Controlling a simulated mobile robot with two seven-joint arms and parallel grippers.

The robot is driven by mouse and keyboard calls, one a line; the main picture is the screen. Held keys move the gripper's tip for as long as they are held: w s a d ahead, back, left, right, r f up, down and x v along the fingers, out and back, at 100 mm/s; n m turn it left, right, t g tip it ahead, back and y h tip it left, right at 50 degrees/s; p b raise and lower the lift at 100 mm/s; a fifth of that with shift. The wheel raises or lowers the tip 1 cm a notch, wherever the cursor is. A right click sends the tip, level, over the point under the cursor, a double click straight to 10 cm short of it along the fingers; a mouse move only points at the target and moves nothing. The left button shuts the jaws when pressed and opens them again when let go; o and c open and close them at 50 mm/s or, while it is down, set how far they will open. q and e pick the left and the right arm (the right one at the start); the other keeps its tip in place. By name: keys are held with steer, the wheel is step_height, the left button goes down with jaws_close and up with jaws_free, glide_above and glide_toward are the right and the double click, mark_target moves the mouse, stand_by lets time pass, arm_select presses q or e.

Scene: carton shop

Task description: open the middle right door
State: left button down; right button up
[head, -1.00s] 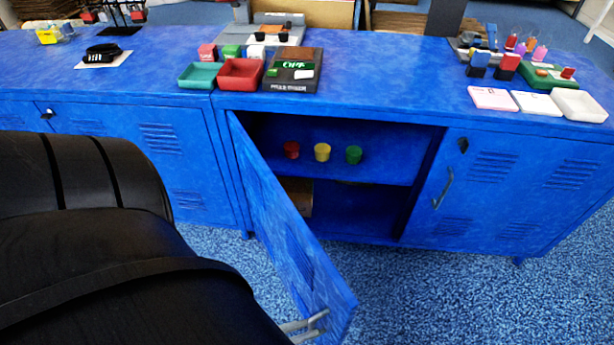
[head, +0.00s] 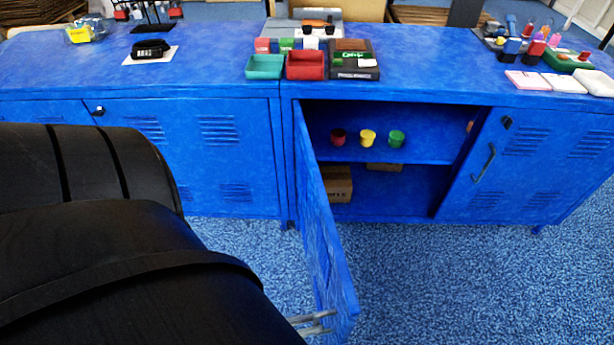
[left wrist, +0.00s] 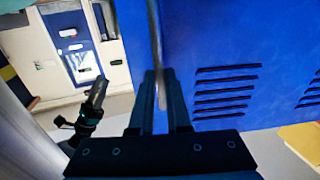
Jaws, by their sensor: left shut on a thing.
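The middle right door (head: 322,235) is a blue metal panel. It stands swung out from the cabinet toward me, hinged on its left side, so the compartment (head: 420,185) behind it is exposed. My left gripper (head: 318,323) is at the door's outer end, low in the head view, partly hidden by my arm. In the left wrist view my left gripper (left wrist: 159,78) is shut on the door's grey handle bar (left wrist: 154,35), with the blue slotted door face (left wrist: 225,50) beside it. My right gripper is not in view.
Red, yellow (head: 367,138) and green cups stand on the inner shelf, with a cardboard box (head: 337,184) below. A closed door (head: 540,150) with a handle is at the right. Trays (head: 305,66) and tools stand on the top. Open carpet (head: 450,280) lies in front.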

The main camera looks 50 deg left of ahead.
arm_select(q)
steer(key=shift+a, duration=0.6)
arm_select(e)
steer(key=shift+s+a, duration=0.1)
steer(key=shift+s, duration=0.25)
arm_select(q)
steer(key=c, duration=0.9)
jaws_free()
steer(key=shift+s+d, duration=0.1)
steer(key=shift+d, duration=0.1)
steer(key=shift+s, duration=0.15)
